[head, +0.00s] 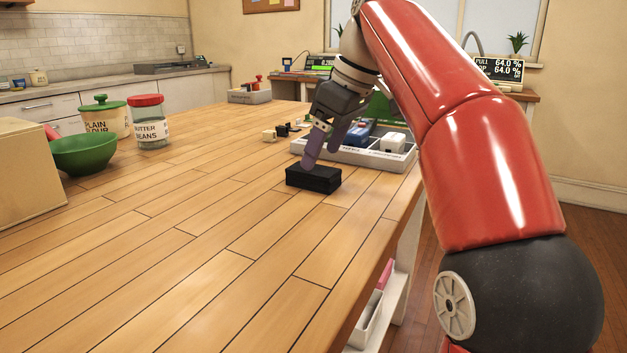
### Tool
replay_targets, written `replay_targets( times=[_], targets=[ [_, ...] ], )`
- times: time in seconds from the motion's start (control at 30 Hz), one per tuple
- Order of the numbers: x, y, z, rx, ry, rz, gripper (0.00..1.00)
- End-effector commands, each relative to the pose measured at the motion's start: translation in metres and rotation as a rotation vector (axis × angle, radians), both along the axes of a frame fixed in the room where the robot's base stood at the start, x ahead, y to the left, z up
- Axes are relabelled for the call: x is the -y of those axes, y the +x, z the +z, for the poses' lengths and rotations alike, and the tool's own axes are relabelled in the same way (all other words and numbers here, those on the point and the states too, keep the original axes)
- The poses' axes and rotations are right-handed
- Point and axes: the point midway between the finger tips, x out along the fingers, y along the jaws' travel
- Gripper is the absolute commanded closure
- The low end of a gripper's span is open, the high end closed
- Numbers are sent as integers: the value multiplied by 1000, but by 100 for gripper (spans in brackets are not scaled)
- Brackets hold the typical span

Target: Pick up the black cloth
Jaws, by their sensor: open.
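The black cloth (312,180) looks like a small folded, flat black block lying on the wooden table near its right edge. My gripper (320,159) reaches down over it from the upper right, with its jaws open. One purplish finger comes down at the cloth's back left top edge, and the other finger is behind and to the right. I cannot tell whether the fingers touch the cloth. Nothing is held between them.
A grey tray (350,154) with blue and white items stands just behind the cloth. Small black and cream pieces (270,135) lie left of the tray. A green bowl (84,153), lidded jars (148,125) and a cardboard box (25,180) stand at the left. The front tabletop is clear.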

Motion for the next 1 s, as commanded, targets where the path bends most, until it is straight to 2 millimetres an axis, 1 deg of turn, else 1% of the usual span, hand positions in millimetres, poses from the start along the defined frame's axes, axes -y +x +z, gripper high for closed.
replay_targets(
  times=[0.03,0.1,0.2,0.33,0.53,0.57,0.9,1.0],
  targets=[
    [-3,1,-12,-3,0,1,29],
    [-6,3,-22,-3,-1,1,29],
    [-10,5,-33,-2,-1,0,29],
    [-13,7,-38,-1,-1,0,29],
    [-13,8,-38,0,0,0,29],
    [-13,8,-38,0,0,0,32],
    [-12,7,-38,-1,-1,-1,76],
    [-12,7,-38,-1,-1,-1,77]
  ],
)
